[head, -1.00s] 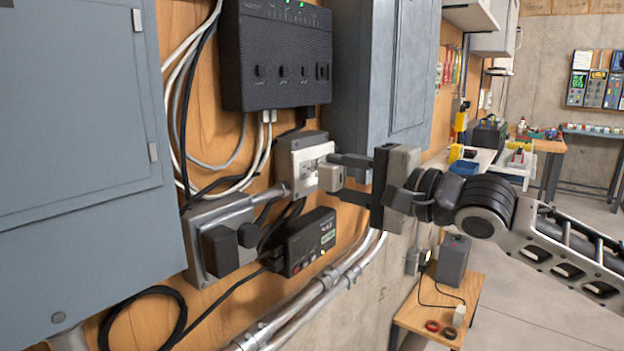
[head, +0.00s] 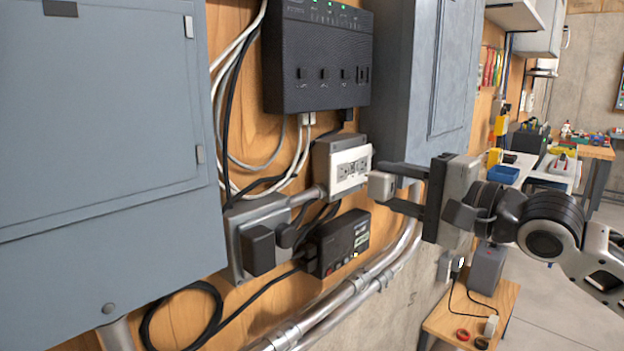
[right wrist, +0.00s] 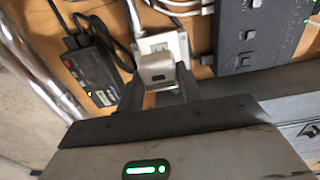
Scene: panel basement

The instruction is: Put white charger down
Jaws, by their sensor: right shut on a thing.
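The white charger (head: 381,186) is a small pale block held between the fingers of my right gripper (head: 392,188). It also shows in the right wrist view (right wrist: 157,72), between the dark fingers. My right gripper is shut on it. In the head view the charger is in front of the white outlet plate (head: 350,168), a little to its right, and looks apart from it. The outlet's sockets show bare. The outlet sits on a grey box on the wooden panel. My left gripper is not in view.
A black switch box (head: 318,58) is above the outlet, and a black adapter (head: 340,242) is below it. Grey cabinets (head: 100,110) flank the panel. Metal conduits (head: 345,290) run below. A low wooden table (head: 455,325) at lower right holds a grey box and tape rolls.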

